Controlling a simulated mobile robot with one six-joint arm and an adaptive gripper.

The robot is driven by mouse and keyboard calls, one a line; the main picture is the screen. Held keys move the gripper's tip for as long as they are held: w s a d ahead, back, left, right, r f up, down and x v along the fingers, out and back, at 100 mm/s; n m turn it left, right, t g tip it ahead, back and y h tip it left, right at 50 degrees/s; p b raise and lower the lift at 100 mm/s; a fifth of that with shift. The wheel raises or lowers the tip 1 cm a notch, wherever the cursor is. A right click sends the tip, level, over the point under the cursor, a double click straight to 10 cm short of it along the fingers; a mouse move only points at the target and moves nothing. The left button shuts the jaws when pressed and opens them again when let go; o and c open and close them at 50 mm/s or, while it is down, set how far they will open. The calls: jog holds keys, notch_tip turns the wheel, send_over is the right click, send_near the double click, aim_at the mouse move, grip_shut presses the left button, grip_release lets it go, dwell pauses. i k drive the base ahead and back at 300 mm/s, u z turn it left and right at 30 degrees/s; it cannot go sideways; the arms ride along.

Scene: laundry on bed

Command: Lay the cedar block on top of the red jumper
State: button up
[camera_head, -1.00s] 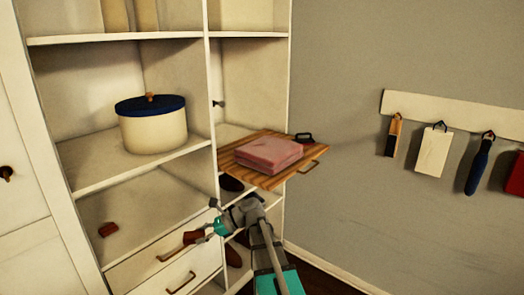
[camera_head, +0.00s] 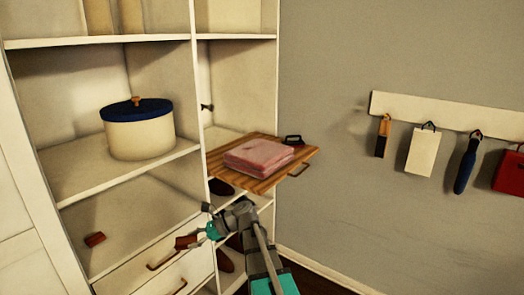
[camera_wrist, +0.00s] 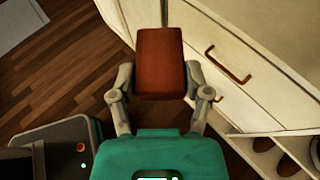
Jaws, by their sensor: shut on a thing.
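My gripper (camera_head: 205,236) is shut on a reddish-brown cedar block (camera_wrist: 160,62), held in front of the drawers, below the tray's level. In the head view the block (camera_head: 187,241) sticks out to the left of the fingers. The red jumper (camera_head: 258,157) looks like a folded pinkish-red stack. It lies flat on a striped wooden pull-out tray (camera_head: 218,165), up and to the right of my gripper. The block and the jumper are apart.
A cream pot with a blue lid (camera_head: 139,128) stands on the left shelf. A black-handled thing (camera_head: 293,140) is at the tray's back. Drawer handles (camera_wrist: 228,66) stick out near the block.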

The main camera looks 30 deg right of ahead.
aim_at(260, 149)
jog(key=z, duration=0.05)
jog(key=i, duration=0.9)
jog(key=u, duration=0.1)
